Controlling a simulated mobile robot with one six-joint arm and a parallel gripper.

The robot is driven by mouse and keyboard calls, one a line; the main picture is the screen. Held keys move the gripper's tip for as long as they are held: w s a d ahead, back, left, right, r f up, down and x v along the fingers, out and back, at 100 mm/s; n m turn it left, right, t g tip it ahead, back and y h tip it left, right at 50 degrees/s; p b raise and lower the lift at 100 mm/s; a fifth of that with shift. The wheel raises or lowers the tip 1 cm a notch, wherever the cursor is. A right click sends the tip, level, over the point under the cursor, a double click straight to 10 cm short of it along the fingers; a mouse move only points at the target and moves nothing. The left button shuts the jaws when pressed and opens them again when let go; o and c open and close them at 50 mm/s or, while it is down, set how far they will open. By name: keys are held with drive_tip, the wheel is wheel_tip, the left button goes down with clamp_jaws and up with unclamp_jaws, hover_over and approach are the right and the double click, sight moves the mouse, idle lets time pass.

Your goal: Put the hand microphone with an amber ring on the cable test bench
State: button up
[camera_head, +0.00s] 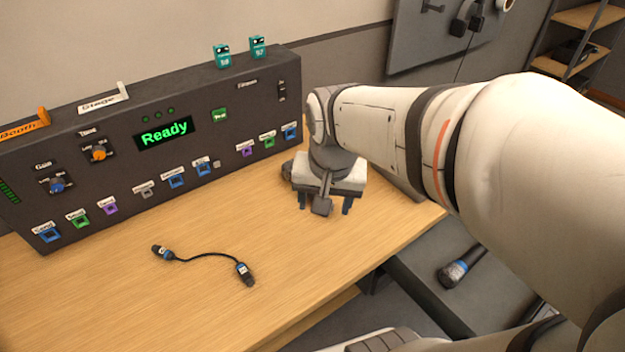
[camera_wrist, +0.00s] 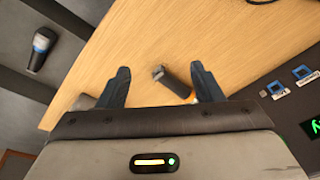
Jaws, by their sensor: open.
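The hand microphone with an amber ring (camera_wrist: 174,83) lies on the wooden bench top in the wrist view, between the fingers as seen from there and nearer the right one. Its dark grey end and amber band show; the rest is hidden behind my gripper. In the head view a dark rounded end (camera_head: 288,168) shows just left of my gripper, possibly the same microphone. My gripper (camera_head: 325,205) is open over the right part of the wooden bench (camera_head: 110,290), fingers pointing down; it also shows in the wrist view (camera_wrist: 160,72). I cannot tell whether it touches the microphone.
A dark panel (camera_head: 60,140) with a green "Ready" display and coloured sockets stands along the bench's back. A short black cable (camera_head: 205,256) lies at the front. A microphone with a blue ring (camera_head: 460,268) lies on a lower grey surface right of the bench.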

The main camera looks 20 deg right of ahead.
drive_tip(key=s+n, duration=0.2)
drive_tip(key=s+f+n, duration=0.1)
drive_tip(key=s+n, duration=0.1)
drive_tip(key=shift+n, duration=0.3)
